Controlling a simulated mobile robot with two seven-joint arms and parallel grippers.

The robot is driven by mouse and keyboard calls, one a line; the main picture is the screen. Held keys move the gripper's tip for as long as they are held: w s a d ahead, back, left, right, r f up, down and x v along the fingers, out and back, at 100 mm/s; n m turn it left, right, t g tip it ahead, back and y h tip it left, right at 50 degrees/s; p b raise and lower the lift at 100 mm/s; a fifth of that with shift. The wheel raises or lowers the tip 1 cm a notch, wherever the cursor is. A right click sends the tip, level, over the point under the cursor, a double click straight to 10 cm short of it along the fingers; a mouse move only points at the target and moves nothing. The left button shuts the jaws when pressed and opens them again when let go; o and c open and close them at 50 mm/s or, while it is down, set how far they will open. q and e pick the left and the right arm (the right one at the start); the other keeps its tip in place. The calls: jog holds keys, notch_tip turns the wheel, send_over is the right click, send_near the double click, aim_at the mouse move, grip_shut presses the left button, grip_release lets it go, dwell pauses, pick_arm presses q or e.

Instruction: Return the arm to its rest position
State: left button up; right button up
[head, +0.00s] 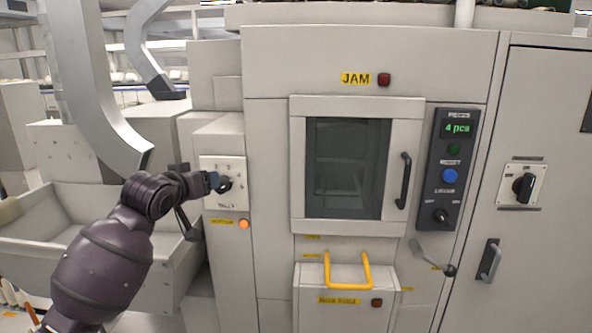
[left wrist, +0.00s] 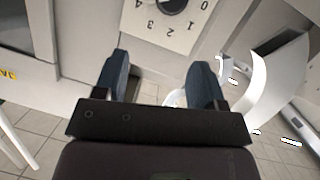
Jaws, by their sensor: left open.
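My left arm comes in from the lower left in the head view. Its gripper (head: 214,181) is at the black rotary knob (head: 225,184) on a pale dial plate (head: 222,166). In the left wrist view the two dark fingers of this gripper (left wrist: 160,72) are spread, with nothing between them. The dial plate with printed numbers (left wrist: 140,14) and part of the knob (left wrist: 173,5) show beyond the fingertips at the top edge. In the head view I cannot tell whether a finger touches the knob. My right gripper is not in view.
The machine's windowed door (head: 347,168) is shut, with a black handle (head: 403,181). A control panel (head: 450,170) reads "4 pcs". An orange light (head: 244,224) is below the dial. A yellow handle (head: 347,284) juts out below the door. A grey bin (head: 75,228) stands at left behind my arm.

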pick_arm(q)
jog(key=s+f+m, duration=0.1)
jog(key=s+f, duration=0.4)
jog(key=f, duration=0.3)
jog(key=s+f+m+t, duration=0.1)
jog(key=s+f+m, duration=0.1)
jog(key=s+f, duration=0.55)
jog(key=s+f+m, duration=0.1)
jog(key=s+f, duration=0.3)
jog(key=f, duration=0.6)
jog(key=s+a+f+n+g+y, duration=0.1)
jog(key=s+f+g, duration=0.1)
jog(key=s+f, duration=0.7)
jog(key=s+a+f+n+g+y+b, duration=0.1)
jog(key=s+a+f+g, duration=0.1)
jog(key=s+f, duration=0.7)
jog(key=s, duration=0.4)
jog(key=shift+f+n+y, duration=0.2)
jog(key=shift+n+y, duration=0.2)
